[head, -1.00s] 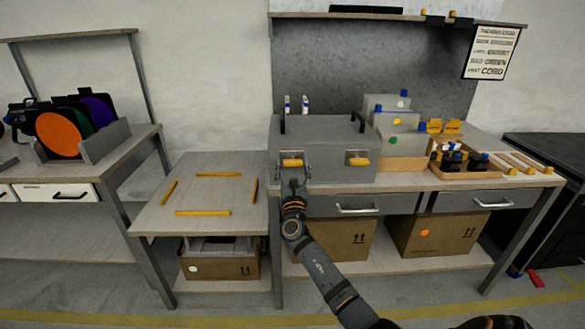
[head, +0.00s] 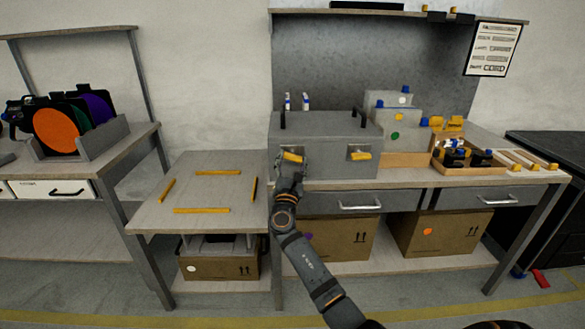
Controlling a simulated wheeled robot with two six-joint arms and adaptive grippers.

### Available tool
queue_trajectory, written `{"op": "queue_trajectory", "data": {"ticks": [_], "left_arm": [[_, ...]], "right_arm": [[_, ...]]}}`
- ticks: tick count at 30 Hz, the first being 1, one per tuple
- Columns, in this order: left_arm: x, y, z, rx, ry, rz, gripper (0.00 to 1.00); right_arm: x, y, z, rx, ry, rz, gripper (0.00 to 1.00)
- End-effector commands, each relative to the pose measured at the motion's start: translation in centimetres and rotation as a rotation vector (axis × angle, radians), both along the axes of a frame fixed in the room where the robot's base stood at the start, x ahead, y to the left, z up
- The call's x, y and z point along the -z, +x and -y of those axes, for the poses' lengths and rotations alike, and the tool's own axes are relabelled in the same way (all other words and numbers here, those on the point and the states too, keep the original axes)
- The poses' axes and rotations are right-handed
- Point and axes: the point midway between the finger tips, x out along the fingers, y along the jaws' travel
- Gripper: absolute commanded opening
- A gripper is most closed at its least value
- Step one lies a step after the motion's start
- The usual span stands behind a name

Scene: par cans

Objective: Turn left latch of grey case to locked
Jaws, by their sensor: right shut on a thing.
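The grey case (head: 325,142) stands on the workbench with two black handles on top. Its left latch (head: 292,156) is a yellow handle on the front face, tilted a little, its right end lower. The right latch (head: 361,156) is yellow and lies nearly level. My right gripper (head: 290,164) is at the left latch, reaching up from below, and is shut on it. The fingers hide part of the latch and its plate. My left gripper is not in view.
A tray of small parts (head: 467,167) and grey stepped blocks (head: 399,135) stand right of the case. A lower table (head: 205,192) with yellow strips is to the left. Drawers (head: 358,202) sit beneath the bench top. Cartons (head: 340,240) stand on the lower shelf.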

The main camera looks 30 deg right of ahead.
Motion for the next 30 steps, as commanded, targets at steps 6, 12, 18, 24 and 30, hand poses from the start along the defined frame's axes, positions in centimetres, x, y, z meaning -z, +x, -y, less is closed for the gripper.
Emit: {"op": "queue_trajectory", "data": {"ticks": [6,12,18,24,30], "left_arm": [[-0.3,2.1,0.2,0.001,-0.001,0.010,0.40],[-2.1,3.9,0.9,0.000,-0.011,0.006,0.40],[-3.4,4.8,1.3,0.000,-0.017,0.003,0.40],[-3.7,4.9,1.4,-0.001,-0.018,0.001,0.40],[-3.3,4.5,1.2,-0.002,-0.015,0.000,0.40]], "right_arm": [[0.3,0.1,-0.2,-0.002,0.179,0.109,0.29],[0.1,0.1,-0.2,-0.001,0.341,0.208,0.29],[-0.1,0.2,-0.3,-0.001,0.503,0.307,0.29],[-0.3,0.2,-0.3,0.000,0.663,0.404,0.29],[-0.4,0.2,-0.3,0.001,0.808,0.492,0.29]]}}
